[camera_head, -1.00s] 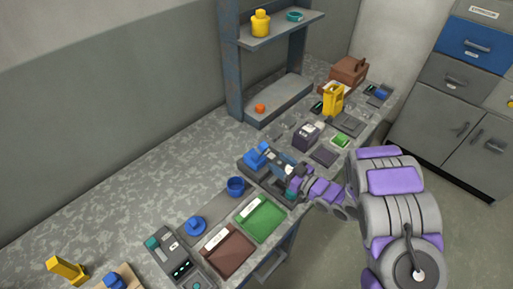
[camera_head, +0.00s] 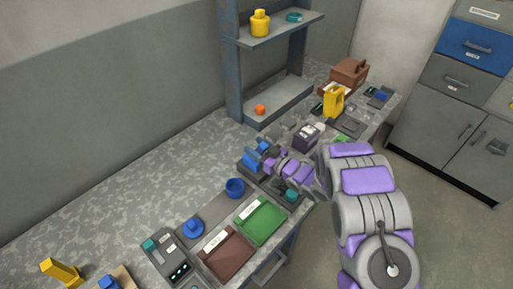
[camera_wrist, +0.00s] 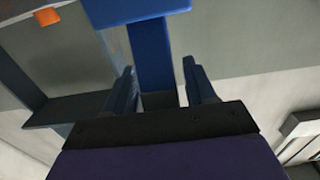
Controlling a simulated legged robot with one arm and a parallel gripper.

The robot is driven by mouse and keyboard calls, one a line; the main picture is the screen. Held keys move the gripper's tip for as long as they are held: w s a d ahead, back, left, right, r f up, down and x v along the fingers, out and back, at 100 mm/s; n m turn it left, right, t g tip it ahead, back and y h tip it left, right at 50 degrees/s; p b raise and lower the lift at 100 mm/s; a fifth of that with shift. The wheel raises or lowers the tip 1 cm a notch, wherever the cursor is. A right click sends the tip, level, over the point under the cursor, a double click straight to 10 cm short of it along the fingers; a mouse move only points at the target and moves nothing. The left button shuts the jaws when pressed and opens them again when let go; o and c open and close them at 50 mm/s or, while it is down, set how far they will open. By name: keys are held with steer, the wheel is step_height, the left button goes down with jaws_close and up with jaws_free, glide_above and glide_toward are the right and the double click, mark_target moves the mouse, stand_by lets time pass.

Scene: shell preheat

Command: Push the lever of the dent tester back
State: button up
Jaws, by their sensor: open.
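The dent tester (camera_head: 250,176) stands on the bench behind the green tray, a dark base with blue parts on top. My arm covers much of it in the head view. My gripper (camera_head: 266,157) is at these blue parts. In the wrist view, a blue lever (camera_wrist: 151,60) with a wide blue top rises between the two fingers of my gripper (camera_wrist: 160,88). The fingers are open, one on each side of the lever's post, with gaps visible. I cannot tell whether the palm touches the lever.
A green tray (camera_head: 262,222) and a brown tray (camera_head: 228,256) lie at the front edge. A blue cup (camera_head: 235,187) stands left of the tester. A dark purple box (camera_head: 307,137) and a yellow object (camera_head: 333,101) stand beyond it. A shelf (camera_head: 272,105) rises at the back.

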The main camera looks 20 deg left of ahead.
steer(key=shift+c, duration=0.4)
steer(key=shift+a, duration=0.1)
jaws_close()
